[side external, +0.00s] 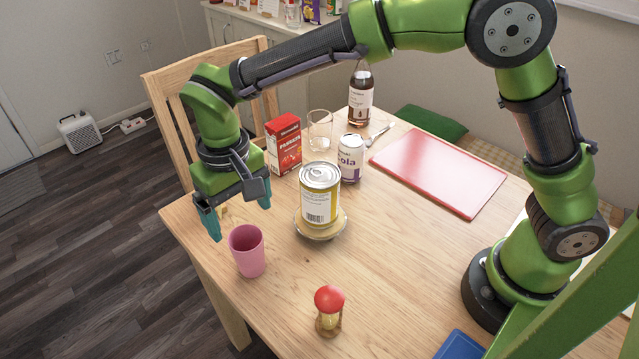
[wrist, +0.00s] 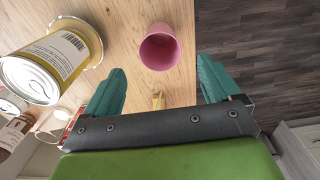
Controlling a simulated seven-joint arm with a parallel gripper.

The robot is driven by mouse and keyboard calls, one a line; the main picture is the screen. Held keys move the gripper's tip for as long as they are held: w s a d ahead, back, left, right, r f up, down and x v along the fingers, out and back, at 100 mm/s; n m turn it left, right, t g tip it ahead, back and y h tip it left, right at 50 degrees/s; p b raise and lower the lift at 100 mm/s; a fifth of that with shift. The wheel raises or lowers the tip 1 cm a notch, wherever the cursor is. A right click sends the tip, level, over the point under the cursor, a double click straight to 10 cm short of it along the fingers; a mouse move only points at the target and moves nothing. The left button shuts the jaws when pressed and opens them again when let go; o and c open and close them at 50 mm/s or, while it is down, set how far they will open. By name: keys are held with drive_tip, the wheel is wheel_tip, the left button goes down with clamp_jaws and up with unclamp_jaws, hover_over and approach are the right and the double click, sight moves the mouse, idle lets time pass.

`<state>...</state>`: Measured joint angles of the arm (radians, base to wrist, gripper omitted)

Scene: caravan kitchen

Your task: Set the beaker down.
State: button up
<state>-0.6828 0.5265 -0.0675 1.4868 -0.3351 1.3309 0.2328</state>
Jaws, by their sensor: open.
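The pink beaker (side external: 247,251) stands upright on the wooden table near its left edge in the side view. It also shows in the wrist view (wrist: 160,48), seen from above with its mouth facing the camera and looking empty. My gripper (side external: 238,218) is open above and just behind the beaker in the side view. In the wrist view the two teal fingertips of my gripper (wrist: 158,80) are spread wide, with the beaker beyond them and nothing between them. The fingers look apart from the beaker.
A large yellow-labelled can (side external: 320,194) stands on a round dish (side external: 343,222) right of the beaker. A red-topped shaker (side external: 329,311) stands in front. The table edge is close.

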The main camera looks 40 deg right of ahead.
drive_tip(key=s+d+r+m+t+y, duration=0.2)
drive_tip(key=s+d+r, duration=0.1)
drive_tip(key=d+r, duration=0.85)
drive_tip(key=s+d+m+t, duration=0.2)
drive_tip(key=s+d+t, duration=0.3)
drive_tip(key=s+d, duration=0.6)
drive_tip(key=shift+s+d+f, duration=0.2)
drive_tip(key=shift+s+d, duration=0.05)
drive_tip(key=shift+d, duration=0.9)
